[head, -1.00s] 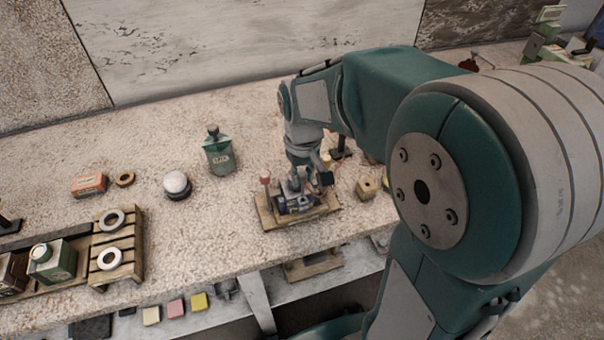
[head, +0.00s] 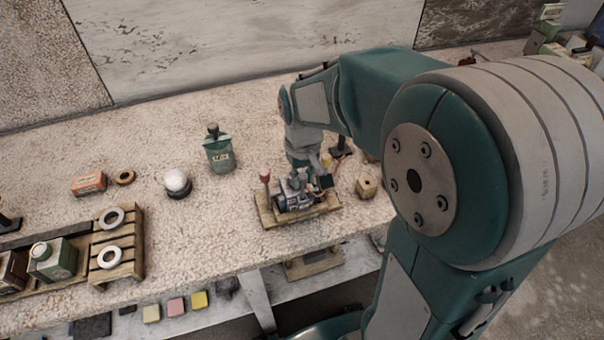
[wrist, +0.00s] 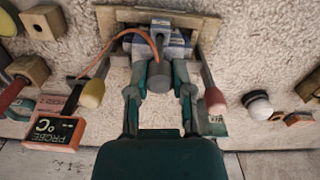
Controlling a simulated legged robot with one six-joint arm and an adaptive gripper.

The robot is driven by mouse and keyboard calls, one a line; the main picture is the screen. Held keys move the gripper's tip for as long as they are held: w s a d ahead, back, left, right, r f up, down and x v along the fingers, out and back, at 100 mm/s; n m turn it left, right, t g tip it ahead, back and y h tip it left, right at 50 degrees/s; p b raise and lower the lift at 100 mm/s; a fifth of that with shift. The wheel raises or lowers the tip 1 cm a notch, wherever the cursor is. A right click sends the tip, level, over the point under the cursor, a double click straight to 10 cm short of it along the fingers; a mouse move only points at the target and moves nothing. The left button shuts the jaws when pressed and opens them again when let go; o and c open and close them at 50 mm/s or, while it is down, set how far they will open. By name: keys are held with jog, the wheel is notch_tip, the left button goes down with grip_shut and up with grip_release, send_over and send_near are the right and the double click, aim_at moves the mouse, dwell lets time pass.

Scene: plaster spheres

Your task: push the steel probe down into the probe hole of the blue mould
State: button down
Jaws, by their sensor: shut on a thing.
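The blue mould (wrist: 178,36) stands on a wooden tray (wrist: 209,34); in the head view the mould (head: 290,203) is partly covered by my gripper. My gripper (wrist: 160,76) is shut on the grey cylindrical head of the steel probe (wrist: 158,82), over the near side of the mould. An orange cable (wrist: 140,31) loops from the probe area towards a readout box (wrist: 55,131) marked PROBE °C. The probe's lower end and the probe hole are hidden, so I cannot tell how deep the probe sits.
A red-topped post (head: 265,180) stands at the tray's left end. A white ball on a dark base (head: 177,184) and a green bottle (head: 218,150) stand further left. A wooden block with a hole (head: 367,186) is close on the right. The bench between ball and tray is clear.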

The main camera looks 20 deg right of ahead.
jog(key=shift+f, duration=1.25)
jog(key=shift+c, duration=2.2)
grip_release()
jog(key=shift+r, duration=0.1)
jog(key=shift+r, duration=1.85)
